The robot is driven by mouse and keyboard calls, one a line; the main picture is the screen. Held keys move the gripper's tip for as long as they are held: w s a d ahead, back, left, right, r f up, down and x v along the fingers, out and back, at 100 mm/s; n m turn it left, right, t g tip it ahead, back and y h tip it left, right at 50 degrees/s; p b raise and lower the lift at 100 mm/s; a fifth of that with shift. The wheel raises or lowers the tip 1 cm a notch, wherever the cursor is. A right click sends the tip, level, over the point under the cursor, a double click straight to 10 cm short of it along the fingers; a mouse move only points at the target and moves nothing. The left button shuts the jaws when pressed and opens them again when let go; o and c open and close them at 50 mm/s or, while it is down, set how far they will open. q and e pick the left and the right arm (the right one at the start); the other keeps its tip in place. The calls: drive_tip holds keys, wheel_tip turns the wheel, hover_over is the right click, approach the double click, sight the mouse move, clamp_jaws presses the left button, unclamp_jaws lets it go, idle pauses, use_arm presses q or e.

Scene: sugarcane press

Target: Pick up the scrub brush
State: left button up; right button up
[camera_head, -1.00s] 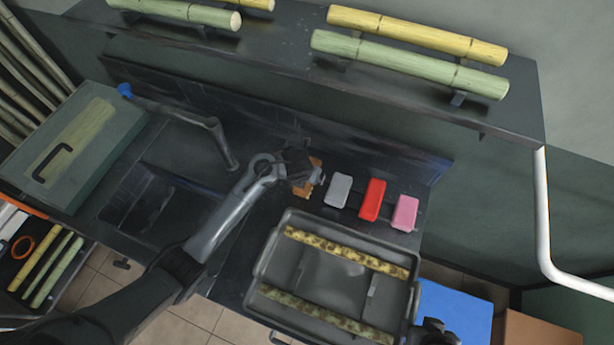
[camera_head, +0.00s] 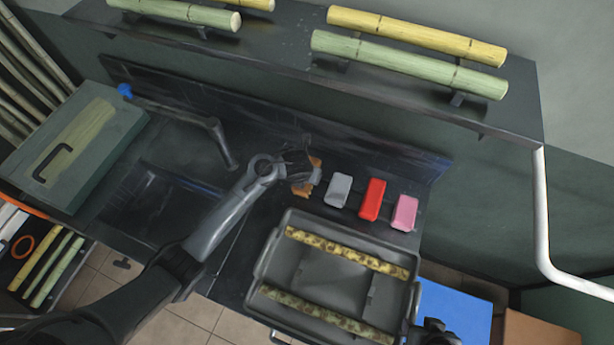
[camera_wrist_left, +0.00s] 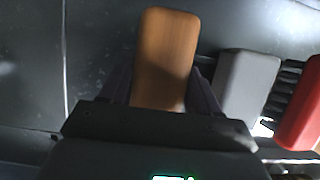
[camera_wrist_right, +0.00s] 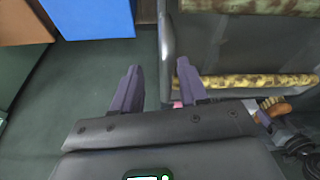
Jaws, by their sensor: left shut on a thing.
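The scrub brush (camera_head: 302,190) has a brown wooden back and stands at the left end of a row of blocks on the counter. In the left wrist view, its wooden back (camera_wrist_left: 166,55) lies between my left fingers. My left gripper (camera_head: 309,177) is shut on it. The brush and its pale bristles also show at the right edge of the right wrist view (camera_wrist_right: 276,107). Whether it touches the counter is unclear. My right gripper (camera_wrist_right: 156,82) is open and empty, beside the tray; only part of it shows at the bottom of the head view.
Grey (camera_head: 338,190), red (camera_head: 372,199) and pink (camera_head: 405,212) blocks stand to the brush's right. A grey tray (camera_head: 262,262) with two spotted cane pieces is in front. A faucet (camera_head: 222,143) and sink are to the left. A shelf with cane stalks is behind.

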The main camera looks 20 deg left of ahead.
use_arm(q)
drive_tip(key=shift+r, duration=0.2)
wheel_tip(320, 180, up, 12)
drive_tip(key=p, duration=0.5)
drive_tip(key=shift+s+f+p, duration=0.2)
drive_tip(key=shift+s+p, duration=2.15)
drive_tip(key=shift+s, duration=7.6)
drive_tip(key=o, duration=0.6)
drive_tip(key=shift+c, duration=0.2)
drive_tip(key=c, duration=0.3)
drive_tip(key=shift+d, duration=0.15)
drive_tip(key=shift+c, duration=0.2)
